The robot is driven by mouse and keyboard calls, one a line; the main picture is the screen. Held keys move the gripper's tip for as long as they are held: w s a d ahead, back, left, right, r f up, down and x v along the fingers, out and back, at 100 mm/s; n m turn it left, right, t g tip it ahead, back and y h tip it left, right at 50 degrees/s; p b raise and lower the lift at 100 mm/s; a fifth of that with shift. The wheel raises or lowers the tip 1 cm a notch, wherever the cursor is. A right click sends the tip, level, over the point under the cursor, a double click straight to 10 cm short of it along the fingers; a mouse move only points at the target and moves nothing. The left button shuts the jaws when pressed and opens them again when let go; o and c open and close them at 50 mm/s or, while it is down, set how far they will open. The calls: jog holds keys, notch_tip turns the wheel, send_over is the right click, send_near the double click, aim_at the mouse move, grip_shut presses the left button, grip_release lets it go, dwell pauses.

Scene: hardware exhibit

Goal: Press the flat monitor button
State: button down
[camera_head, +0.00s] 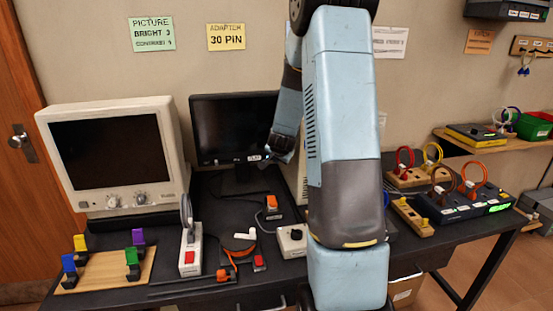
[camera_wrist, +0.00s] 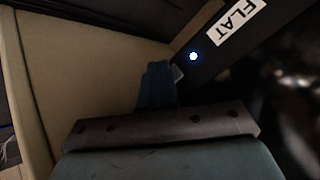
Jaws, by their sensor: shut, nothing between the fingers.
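The flat monitor (camera_head: 222,125) is a thin black screen on the table, behind my arm, with a dark screen. A small white label (camera_head: 254,157) sits on its lower bezel. In the wrist view the label (camera_wrist: 237,22) reads FLAT, and the button (camera_wrist: 193,56) beside it shows as a small round blue-white glow on the black bezel. My gripper (camera_head: 279,158) is at the monitor's lower right corner. In the wrist view its blue fingers (camera_wrist: 160,78) are shut and empty, just left of and below the glowing button; I cannot tell whether they touch the bezel.
A bulky beige monitor (camera_head: 113,155) stands left of the flat one. Switch boxes, a magnifier stand (camera_head: 190,248) and a coloured peg board (camera_head: 105,268) cover the table front. A beige case (camera_wrist: 90,60) lies close left of my fingers. Cable-loop devices (camera_head: 470,190) stand at right.

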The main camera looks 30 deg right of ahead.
jog(key=shift+s+a, duration=0.15)
jog(key=shift+s, duration=0.35)
jog(key=s+a, duration=0.1)
jog(key=s, duration=0.4)
jog(key=shift+s+a, duration=0.35)
jog(key=shift+s, duration=0.05)
dwell(0.5)
